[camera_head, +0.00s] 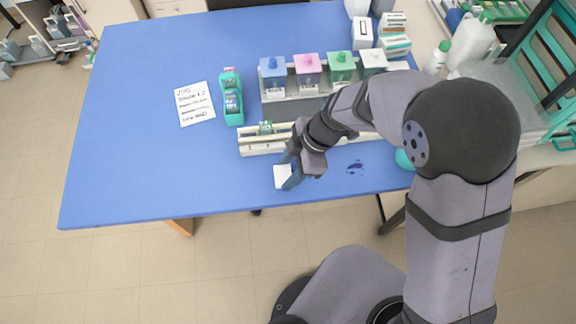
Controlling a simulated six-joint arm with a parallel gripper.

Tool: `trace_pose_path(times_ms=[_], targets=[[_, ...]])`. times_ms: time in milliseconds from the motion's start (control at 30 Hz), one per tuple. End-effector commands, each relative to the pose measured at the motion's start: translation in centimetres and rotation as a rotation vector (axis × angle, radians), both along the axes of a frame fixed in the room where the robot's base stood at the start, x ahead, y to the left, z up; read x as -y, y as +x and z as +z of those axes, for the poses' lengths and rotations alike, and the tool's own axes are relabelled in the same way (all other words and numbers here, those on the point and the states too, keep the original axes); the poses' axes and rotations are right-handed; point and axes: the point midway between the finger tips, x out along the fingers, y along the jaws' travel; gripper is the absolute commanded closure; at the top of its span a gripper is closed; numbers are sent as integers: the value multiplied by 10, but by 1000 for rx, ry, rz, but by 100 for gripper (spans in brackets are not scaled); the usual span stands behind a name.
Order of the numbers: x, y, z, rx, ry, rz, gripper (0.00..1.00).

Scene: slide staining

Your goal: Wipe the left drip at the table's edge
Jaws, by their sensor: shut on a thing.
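My gripper (291,178) is shut on a white wipe (281,175) close to the front edge of the blue table (140,150). The wipe is low over the table or on it; I cannot tell if it touches. A dark blue drip (355,167) lies on the table to the right of my gripper, near the front edge. No other drip shows; anything under the wipe or gripper is hidden.
A cream rack (262,147) stands just behind my gripper. A green holder (232,100) and a written note (195,104) lie left. The table's left front is clear.

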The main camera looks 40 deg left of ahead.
Motion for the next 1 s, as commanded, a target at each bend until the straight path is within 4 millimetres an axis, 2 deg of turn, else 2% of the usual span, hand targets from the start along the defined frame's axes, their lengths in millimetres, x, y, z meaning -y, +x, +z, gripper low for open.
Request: trace_pose_path(times_ms=[67, 100, 133, 500, 600, 667, 1000], targets=[[1, -1, -17, -3, -3, 1, 80], [3, 4, -7, 0, 2, -2, 79], [5, 6, -6, 0, 0, -1, 79], [30, 29, -11, -1, -1, -2, 80], [29, 28, -9, -2, -2, 2, 80], [24, 24, -16, 0, 0, 5, 80], [2, 2, -14, 0, 1, 4, 80]])
